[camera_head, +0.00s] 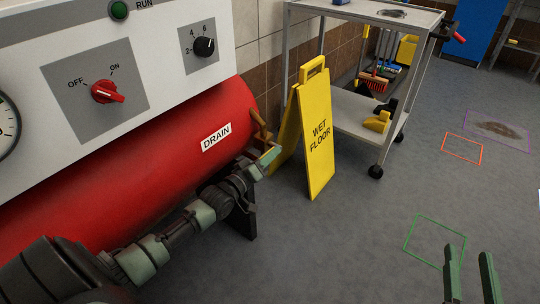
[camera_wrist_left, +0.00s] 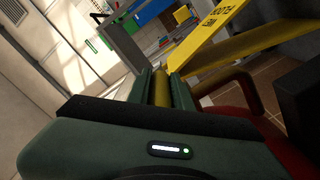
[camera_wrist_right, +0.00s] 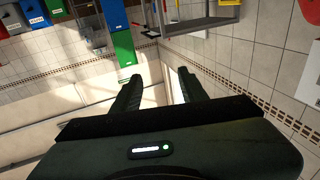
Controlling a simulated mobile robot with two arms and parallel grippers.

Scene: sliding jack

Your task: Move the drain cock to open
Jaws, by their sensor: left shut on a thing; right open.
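The drain cock (camera_head: 260,126) is a brass-brown fitting at the right end of the red tank (camera_head: 150,150), beside the white DRAIN label (camera_head: 216,137). My left gripper (camera_head: 268,158) is at that end of the tank, just below the visible part of the cock. In the left wrist view its fingers (camera_wrist_left: 162,88) are shut on a yellow-brass bar, the drain cock's lever. The far end of the lever is hard to make out in the head view. My right gripper (camera_head: 467,272) is open and empty over the floor at the lower right.
A yellow wet-floor sign (camera_head: 318,140) stands close to the right of my left gripper. A grey trolley (camera_head: 360,105) is behind it. A control panel (camera_head: 100,85) with a red OFF/ON knob (camera_head: 106,91) is above the tank. The floor at right is mostly clear.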

